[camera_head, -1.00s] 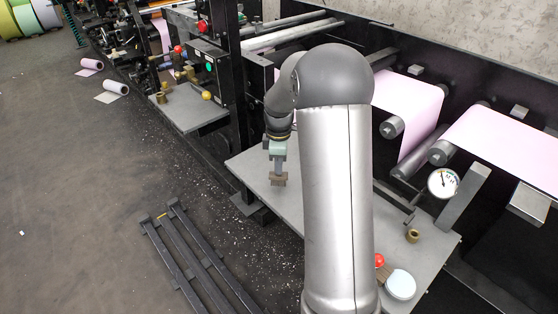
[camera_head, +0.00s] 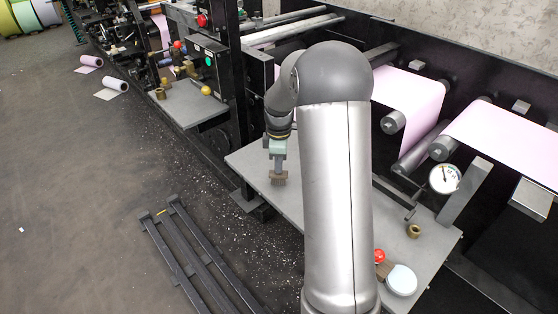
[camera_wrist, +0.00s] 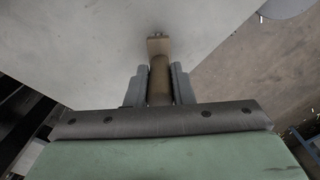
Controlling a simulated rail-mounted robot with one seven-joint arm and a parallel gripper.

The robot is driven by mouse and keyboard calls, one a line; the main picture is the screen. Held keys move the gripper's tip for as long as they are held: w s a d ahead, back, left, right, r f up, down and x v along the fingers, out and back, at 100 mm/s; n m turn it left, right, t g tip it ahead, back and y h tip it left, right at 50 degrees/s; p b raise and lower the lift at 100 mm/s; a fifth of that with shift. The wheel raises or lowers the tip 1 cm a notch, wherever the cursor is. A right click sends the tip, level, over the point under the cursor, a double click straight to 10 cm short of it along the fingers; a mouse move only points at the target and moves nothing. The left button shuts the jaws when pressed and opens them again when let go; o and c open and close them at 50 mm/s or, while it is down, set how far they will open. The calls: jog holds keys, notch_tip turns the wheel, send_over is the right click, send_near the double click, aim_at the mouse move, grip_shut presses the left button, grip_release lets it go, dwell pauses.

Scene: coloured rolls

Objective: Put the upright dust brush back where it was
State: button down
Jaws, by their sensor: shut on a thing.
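My gripper (camera_head: 278,157) hangs over the left part of the grey table (camera_head: 245,163). It is shut on the dust brush (camera_head: 279,177), whose brown block-like end points down below the fingers. In the wrist view the brush's tan handle (camera_wrist: 160,78) stands between the two grey fingers (camera_wrist: 159,88), with its wider end beyond the fingertips. The brush looks roughly upright. I cannot tell whether its lower end touches the table. My own arm hides the middle of the table in the head view.
On the table's right part are a brass ring (camera_head: 413,231), a red ball (camera_head: 379,255), a brown block (camera_head: 384,270) and a white round disc (camera_head: 402,281). A dial gauge (camera_head: 444,179) and pink web rollers stand behind. The table around the brush is clear.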

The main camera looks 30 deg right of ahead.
jog(key=shift+f, duration=0.25)
jog(key=c, duration=1.2)
grip_release()
jog(key=shift+o, duration=0.2)
jog(key=shift+r, duration=0.15)
notch_tip(320, 180, up, 16)
jog(key=p, duration=0.1)
jog(key=s+a+r+m+p, duration=0.5)
jog(key=s+a, duration=0.6)
jog(key=s, duration=0.1)
jog(key=s+a+f+m+p, duration=0.1)
jog(key=s+a+f+m, duration=0.1)
jog(key=s, duration=0.6)
jog(key=s+a+f+m+p, duration=0.1)
jog(key=s+a+f+m, duration=0.1)
jog(key=s, duration=0.6)
jog(key=a+m, duration=0.1)
jog(key=m, duration=0.1)
jog(key=shift+a+m+p, duration=0.3)
jog(key=shift+a+p, duration=0.05)
jog(key=shift+p, duration=0.05)
